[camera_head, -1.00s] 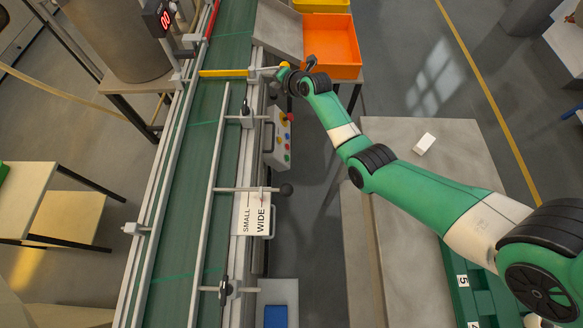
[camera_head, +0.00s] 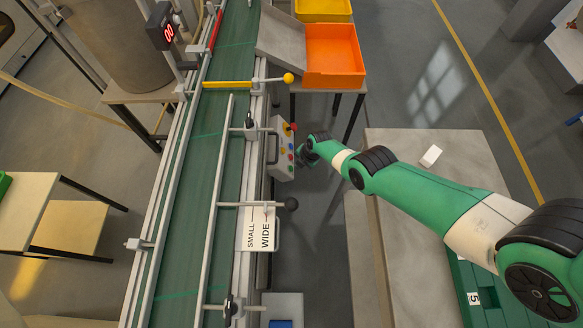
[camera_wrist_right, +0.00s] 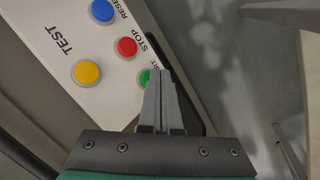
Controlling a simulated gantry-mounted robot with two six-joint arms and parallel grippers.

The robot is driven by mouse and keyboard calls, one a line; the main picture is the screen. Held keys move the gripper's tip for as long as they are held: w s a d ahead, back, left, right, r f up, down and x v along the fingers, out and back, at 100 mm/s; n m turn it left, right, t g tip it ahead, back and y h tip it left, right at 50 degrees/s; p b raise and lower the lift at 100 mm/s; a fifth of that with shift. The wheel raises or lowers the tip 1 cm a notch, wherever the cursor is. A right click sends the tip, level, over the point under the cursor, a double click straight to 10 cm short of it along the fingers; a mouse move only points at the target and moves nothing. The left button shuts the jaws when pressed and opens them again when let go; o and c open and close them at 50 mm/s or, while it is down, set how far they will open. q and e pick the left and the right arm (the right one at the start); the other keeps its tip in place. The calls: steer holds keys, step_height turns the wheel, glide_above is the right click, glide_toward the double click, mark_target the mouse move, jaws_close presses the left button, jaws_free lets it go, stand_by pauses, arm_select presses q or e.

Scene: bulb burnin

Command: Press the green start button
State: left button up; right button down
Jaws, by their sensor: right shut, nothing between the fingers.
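The green start button (camera_wrist_right: 145,76) shows in the right wrist view, partly hidden behind my right gripper's fingers. It sits on a pale control panel (camera_wrist_right: 52,45) with a red stop button (camera_wrist_right: 126,47), a blue reset button (camera_wrist_right: 102,11) and a yellow test button (camera_wrist_right: 87,72). My right gripper (camera_wrist_right: 163,78) is shut and empty, its tips overlapping the green button's edge in the picture; I cannot tell if they touch it. In the head view the control box (camera_head: 279,150) hangs on the conveyor's right side, with my right arm's end beside it. My left gripper is out of view.
The green conveyor (camera_head: 221,135) runs along the left of the box. A yellow bar with a ball-ended handle (camera_head: 288,78) and a black knob (camera_head: 291,204) stick out near it. An orange bin (camera_head: 333,52) stands behind. A grey table (camera_head: 445,155) is at right.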

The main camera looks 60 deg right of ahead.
steer(key=shift+w+a, duration=0.1)
steer(key=shift+a, duration=0.2)
steer(key=shift+w+a+f+b, duration=0.15)
steer(key=shift+w+f+b, duration=0.1)
steer(key=shift+b, duration=0.25)
stand_by(0.4)
steer(key=shift+r, duration=0.1)
steer(key=shift+s+d+r+p, duration=0.15)
steer(key=shift+s+d+p, duration=0.3)
steer(key=shift+s+p, duration=0.2)
steer(key=shift+r, duration=0.1)
